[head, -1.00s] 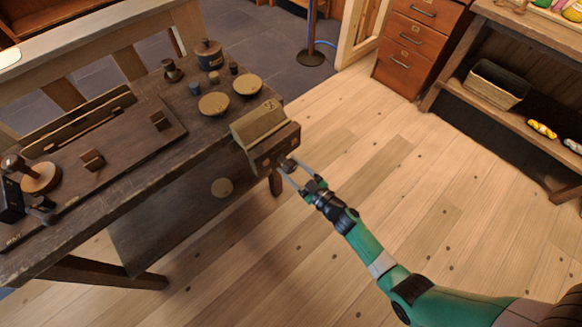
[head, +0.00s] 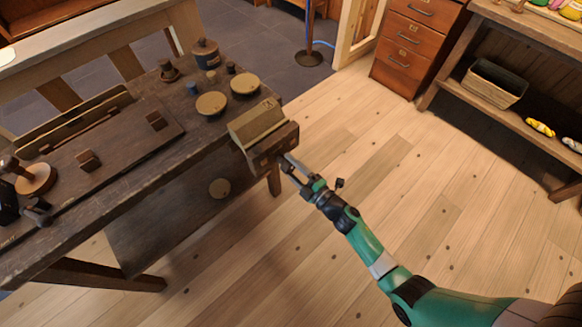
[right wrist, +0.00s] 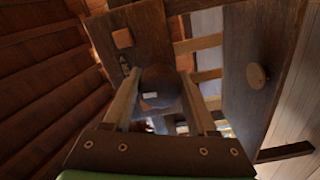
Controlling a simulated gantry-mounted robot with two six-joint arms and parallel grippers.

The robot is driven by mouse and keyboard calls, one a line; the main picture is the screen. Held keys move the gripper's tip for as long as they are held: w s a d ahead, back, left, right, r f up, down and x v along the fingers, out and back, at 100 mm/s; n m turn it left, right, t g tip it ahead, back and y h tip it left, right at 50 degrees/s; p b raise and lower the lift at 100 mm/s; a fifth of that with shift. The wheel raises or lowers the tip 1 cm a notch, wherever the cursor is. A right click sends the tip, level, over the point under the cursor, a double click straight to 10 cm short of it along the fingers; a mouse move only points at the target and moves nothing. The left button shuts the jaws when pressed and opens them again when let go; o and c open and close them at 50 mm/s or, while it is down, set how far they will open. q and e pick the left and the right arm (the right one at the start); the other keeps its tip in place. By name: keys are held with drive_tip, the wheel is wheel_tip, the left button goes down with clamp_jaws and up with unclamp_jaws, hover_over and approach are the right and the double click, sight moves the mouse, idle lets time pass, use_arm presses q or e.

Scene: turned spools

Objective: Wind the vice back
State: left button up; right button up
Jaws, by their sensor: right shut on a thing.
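The vice (head: 273,146) is a dark wooden jaw on the near right end of the workbench (head: 150,160). A tan block with a small mark on it (head: 257,119) sits against the jaw's inner side. My right gripper (head: 289,163) is at the jaw's outer face, shut on the vice's dark round knob. In the right wrist view the knob (right wrist: 160,87) sits between the two fingers, with the jaw's underside (right wrist: 135,45) behind it. In the head view the fingers mostly hide the knob. My left gripper is not in view.
The bench top holds round tan discs (head: 211,104), a dark lidded pot (head: 206,53) and a long tray (head: 120,137) with small blocks. A drawer cabinet (head: 410,45) and a shelf (head: 500,85) stand at the back right. The wooden floor between is clear.

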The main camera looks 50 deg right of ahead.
drive_tip(key=n, duration=0.4)
drive_tip(key=shift+f+n+b, duration=0.2)
drive_tip(key=shift+n+b, duration=0.1)
drive_tip(key=n, duration=0.4)
drive_tip(key=shift+s+n+b, duration=0.1)
drive_tip(key=shift+n+b, duration=0.2)
drive_tip(key=shift+b, duration=0.1)
drive_tip(key=n, duration=0.4)
drive_tip(key=shift+n+b, duration=0.3)
drive_tip(key=shift+b, duration=0.1)
drive_tip(key=shift+a+r+n, duration=0.1)
drive_tip(key=shift+r+n, duration=0.05)
drive_tip(key=shift+n, duration=1.65)
drive_tip(key=shift+b, duration=0.3)
drive_tip(key=o, duration=1.4)
drive_tip(key=shift+w+r, duration=0.2)
drive_tip(key=shift+w, duration=0.2)
drive_tip(key=shift+c, duration=0.2)
drive_tip(key=shift+s, duration=0.15)
